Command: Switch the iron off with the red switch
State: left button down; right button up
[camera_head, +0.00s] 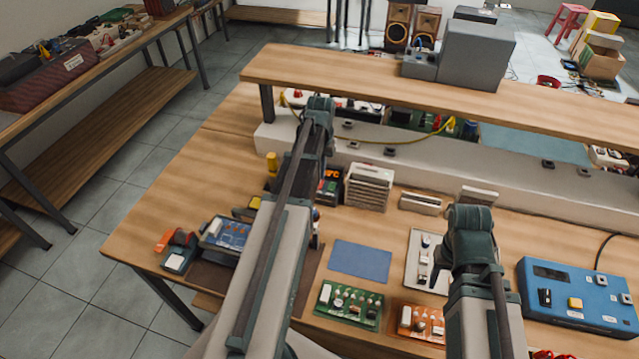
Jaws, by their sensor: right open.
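The iron's station, a dark box with a lit orange-red display (331,173), stands on the bench just right of my left arm, which covers part of it. I cannot make out its red switch or the iron itself. My left arm reaches up across the bench, and its gripper is largely hidden behind the arm links, so its jaws cannot be judged. My right gripper (440,275) is open low over the bench, by a white panel with switches (412,267). My right arm hides most of it. It is well apart from the station.
A blue mat (361,261), a green circuit board (348,306) and an orange board (417,322) lie in front. A blue box (573,300) with buttons stands right. A vented white box (368,187) is beside the station. A raised wooden shelf (360,80) crosses the back.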

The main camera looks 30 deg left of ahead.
aim_at(321, 181)
pick_arm(q)
jog(key=shift+f+b, duration=0.85)
jog(key=shift+f, duration=0.05)
pick_arm(e)
jog(key=shift+f, duration=0.85)
pick_arm(q)
jog(key=shift+r, duration=0.1)
notch_tip(321, 181, up, 7)
jog(key=p, duration=0.7)
pick_arm(e)
notch_tip(321, 181, up, 7)
pick_arm(q)
jog(key=s+d+m, duration=0.2)
jog(key=s+d, duration=0.3)
jog(key=d, duration=0.5)
jog(key=s+d+m, duration=0.2)
jog(key=s+d, duration=0.4)
jog(key=d, duration=0.4)
jog(key=s+d+m+y, duration=0.1)
jog(key=s+d, duration=0.4)
jog(key=d, duration=0.5)
jog(key=shift+s+d+m, duration=0.25)
jog(key=shift+m, duration=0.45)
